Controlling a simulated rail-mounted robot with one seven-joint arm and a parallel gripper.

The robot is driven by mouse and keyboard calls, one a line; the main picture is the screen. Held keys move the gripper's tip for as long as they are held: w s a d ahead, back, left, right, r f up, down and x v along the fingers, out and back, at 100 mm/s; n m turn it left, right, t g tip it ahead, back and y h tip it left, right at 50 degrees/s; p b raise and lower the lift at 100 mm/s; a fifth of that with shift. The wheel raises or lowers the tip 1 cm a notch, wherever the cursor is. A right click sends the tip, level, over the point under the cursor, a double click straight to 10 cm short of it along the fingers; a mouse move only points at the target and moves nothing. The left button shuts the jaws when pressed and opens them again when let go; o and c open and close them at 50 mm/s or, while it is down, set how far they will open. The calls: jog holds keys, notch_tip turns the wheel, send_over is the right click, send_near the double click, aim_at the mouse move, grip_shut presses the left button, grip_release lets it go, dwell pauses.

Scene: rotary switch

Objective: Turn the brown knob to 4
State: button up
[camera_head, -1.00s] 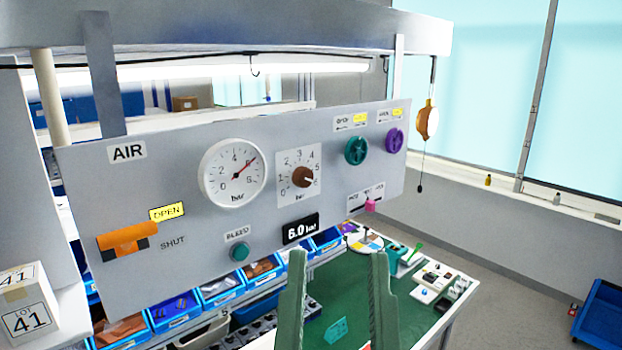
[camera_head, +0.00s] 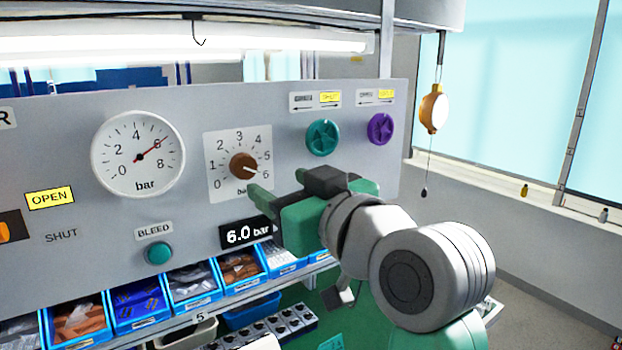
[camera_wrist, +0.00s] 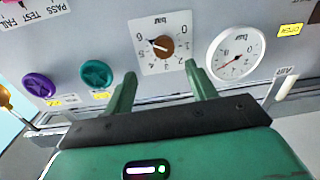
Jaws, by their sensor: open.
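The brown knob (camera_head: 243,166) sits at the centre of a white dial plate (camera_head: 214,188) marked 0 to 6 bar. Its pale pointer points right and slightly down, at about 6. My gripper (camera_head: 278,182) is open and empty, in front of the panel at the lower right of the knob. In the wrist view the dial appears upside down; the brown knob (camera_wrist: 161,47) lies beyond the gap between my two green fingertips (camera_wrist: 160,69). The fingers look apart from the knob. A black display (camera_head: 247,233) reads 6.0 bar, partly behind a finger.
A round gauge (camera_head: 138,155) left of the dial has its needle near 6. Teal (camera_head: 322,138) and purple (camera_head: 380,129) knobs sit to the right, close above my gripper. A teal BLEED button (camera_head: 159,253) is below. Blue bins (camera_head: 138,305) stand beneath the panel.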

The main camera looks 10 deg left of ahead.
aim_at(247, 169)
jog(key=p+x, duration=0.1)
jog(key=x, duration=0.1)
jog(key=p+x, duration=0.1)
jog(key=x, duration=0.5)
jog(key=shift+s+a+p, duration=0.3)
jog(key=shift+p, duration=0.1)
jog(key=c, duration=1)
